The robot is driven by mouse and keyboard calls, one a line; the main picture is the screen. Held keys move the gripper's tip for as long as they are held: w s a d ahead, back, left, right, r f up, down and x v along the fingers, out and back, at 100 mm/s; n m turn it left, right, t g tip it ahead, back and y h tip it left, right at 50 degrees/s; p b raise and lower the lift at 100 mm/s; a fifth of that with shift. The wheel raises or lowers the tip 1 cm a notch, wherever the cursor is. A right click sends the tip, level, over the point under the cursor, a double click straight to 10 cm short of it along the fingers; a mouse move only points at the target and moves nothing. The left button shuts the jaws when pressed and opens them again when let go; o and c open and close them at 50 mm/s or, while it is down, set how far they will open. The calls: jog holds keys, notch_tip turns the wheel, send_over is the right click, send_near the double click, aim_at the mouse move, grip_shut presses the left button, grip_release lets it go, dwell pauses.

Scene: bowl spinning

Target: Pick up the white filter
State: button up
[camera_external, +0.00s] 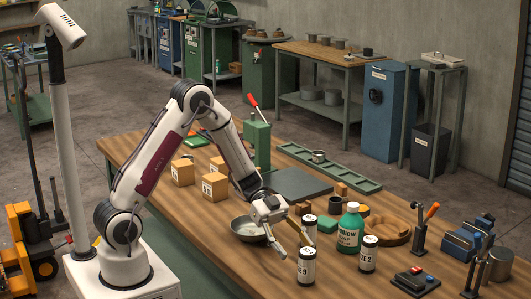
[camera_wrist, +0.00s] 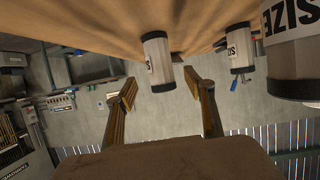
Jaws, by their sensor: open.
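Several white filters with black ends and dark lettering stand upright on the wooden table. In the external view, one filter (camera_external: 306,268) is at the table's near side, another filter (camera_external: 309,230) is just behind it, and a third filter (camera_external: 369,255) is to the right. My gripper (camera_external: 303,226) is open and low over the table, close to the first two. The wrist view looks upside down. There, one filter (camera_wrist: 158,62) shows beyond the gap between my open fingers (camera_wrist: 161,84). A second filter (camera_wrist: 239,48) and a large, close, cut-off filter (camera_wrist: 296,50) are to the right.
A green bottle (camera_external: 350,229) stands between the back and right filters. A metal bowl (camera_external: 248,229) lies just left of my gripper. The near-left tabletop (camera_external: 195,219) is clear.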

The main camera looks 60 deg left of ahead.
aim_at(307, 262)
jog(key=shift+x, duration=0.85)
jog(key=shift+d, duration=0.1)
jog(key=shift+r+x, duration=0.2)
jog(key=shift+x, duration=2.3)
jog(key=shift+d, duration=0.1)
jog(key=c, duration=1.3)
